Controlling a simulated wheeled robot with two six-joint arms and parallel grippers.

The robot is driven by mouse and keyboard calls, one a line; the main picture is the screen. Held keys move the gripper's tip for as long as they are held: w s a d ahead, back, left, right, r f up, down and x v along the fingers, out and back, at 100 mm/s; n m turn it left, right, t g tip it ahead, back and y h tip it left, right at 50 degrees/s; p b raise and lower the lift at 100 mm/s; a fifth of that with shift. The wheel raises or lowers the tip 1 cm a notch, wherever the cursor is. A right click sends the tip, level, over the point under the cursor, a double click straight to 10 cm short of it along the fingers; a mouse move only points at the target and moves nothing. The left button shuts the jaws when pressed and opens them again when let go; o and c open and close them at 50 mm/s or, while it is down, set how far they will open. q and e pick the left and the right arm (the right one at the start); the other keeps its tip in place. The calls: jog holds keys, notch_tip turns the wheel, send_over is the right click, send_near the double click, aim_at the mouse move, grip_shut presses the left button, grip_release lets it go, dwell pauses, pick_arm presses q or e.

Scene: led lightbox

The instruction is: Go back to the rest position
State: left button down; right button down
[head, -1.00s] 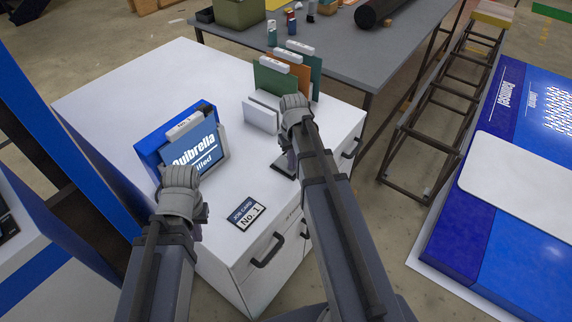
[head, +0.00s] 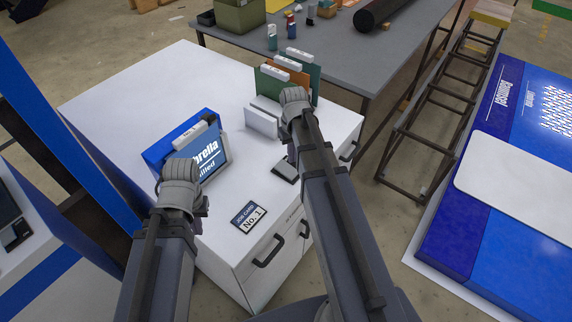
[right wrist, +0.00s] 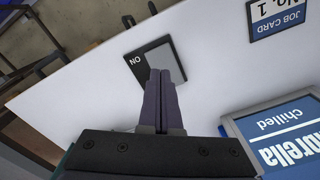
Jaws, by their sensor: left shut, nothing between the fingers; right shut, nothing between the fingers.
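My left gripper (head: 181,180) is over the left part of the white cabinet top, in front of the lightbox; its fingers are hidden behind its wrist. My right gripper (head: 292,142) is above the right edge of the cabinet; in the right wrist view its fingers (right wrist: 162,103) are shut together and empty. The blue lightbox (head: 160,152) holds a panel reading "brella" and "chilled" (head: 208,158), with a white handle strip. The panel also shows in the right wrist view (right wrist: 285,135). A dark switch pad marked "ON" (right wrist: 137,66) lies beyond the right fingers.
A job card "No. 1" (head: 249,217) lies on the cabinet (head: 110,88). Green and orange panels (head: 270,82) stand in a white rack (head: 262,122). A grey table (head: 345,62) is behind. A blue printed board (head: 480,225) is at right.

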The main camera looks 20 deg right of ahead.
jog(key=shift+r, duration=0.55)
jog(key=s+a+n, duration=0.2)
jog(key=s+a, duration=0.5)
jog(key=a, duration=0.3)
jog(key=s+a+n+h, duration=0.1)
jog(key=s+a, duration=0.5)
jog(key=a, duration=0.5)
jog(key=shift+s+a+n, duration=0.2)
jog(key=shift+s+n, duration=0.15)
jog(key=shift+n, duration=0.05)
